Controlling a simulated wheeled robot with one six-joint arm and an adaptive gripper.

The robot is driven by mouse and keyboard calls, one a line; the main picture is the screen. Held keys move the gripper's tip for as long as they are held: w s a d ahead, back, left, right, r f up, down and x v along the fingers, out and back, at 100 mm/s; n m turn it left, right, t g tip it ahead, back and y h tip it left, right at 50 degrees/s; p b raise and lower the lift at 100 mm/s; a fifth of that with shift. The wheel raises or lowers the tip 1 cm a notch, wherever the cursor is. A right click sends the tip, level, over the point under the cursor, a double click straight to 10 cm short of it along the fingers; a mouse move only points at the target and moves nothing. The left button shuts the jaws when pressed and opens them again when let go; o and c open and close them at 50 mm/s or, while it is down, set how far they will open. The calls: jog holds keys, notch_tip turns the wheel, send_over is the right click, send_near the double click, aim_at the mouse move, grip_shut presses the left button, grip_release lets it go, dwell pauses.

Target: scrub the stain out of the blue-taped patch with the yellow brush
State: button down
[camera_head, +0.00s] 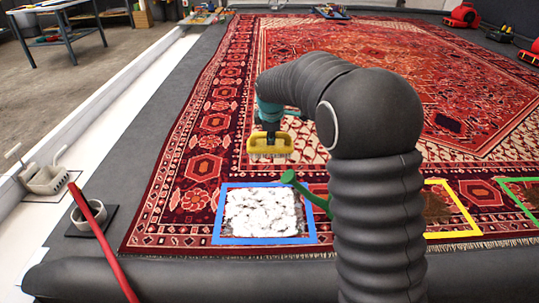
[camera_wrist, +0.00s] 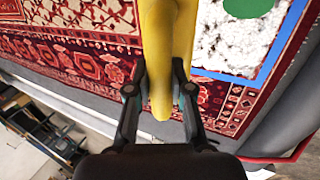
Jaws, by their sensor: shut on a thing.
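My gripper (camera_head: 268,125) is shut on the yellow brush (camera_head: 268,147) and holds it, bristles down, over the rug beyond the blue-taped patch (camera_head: 217,215). In the wrist view the yellow brush handle (camera_wrist: 162,60) sits between the two fingers of my gripper (camera_wrist: 160,88). The patch is a blue tape square at the rug's near edge, mostly covered with white foam (camera_head: 262,212). Any stain beneath the foam is hidden. The foam (camera_wrist: 222,48) and blue tape (camera_wrist: 284,48) also show at the upper right of the wrist view.
A green stem with a round end (camera_head: 290,177) sticks out beside the patch, its rest hidden by my arm. A yellow-taped patch (camera_head: 462,208) and a green-taped patch (camera_head: 520,200) lie right. A red pole (camera_head: 103,245) leans at left near a grey holder (camera_head: 90,222).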

aim_at(270, 157)
jog(key=f+b, duration=0.1)
jog(key=f, duration=0.2)
jog(key=f+b, duration=0.2)
jog(key=f, duration=0.1)
jog(key=w+f+b, duration=0.1)
jog(key=f, duration=0.2)
jog(key=shift+a+f, duration=0.1)
jog(key=shift+f, duration=0.1)
notch_tip(270, 157, down, 5)
jog(key=b, duration=0.4)
jog(key=shift+s, duration=0.1)
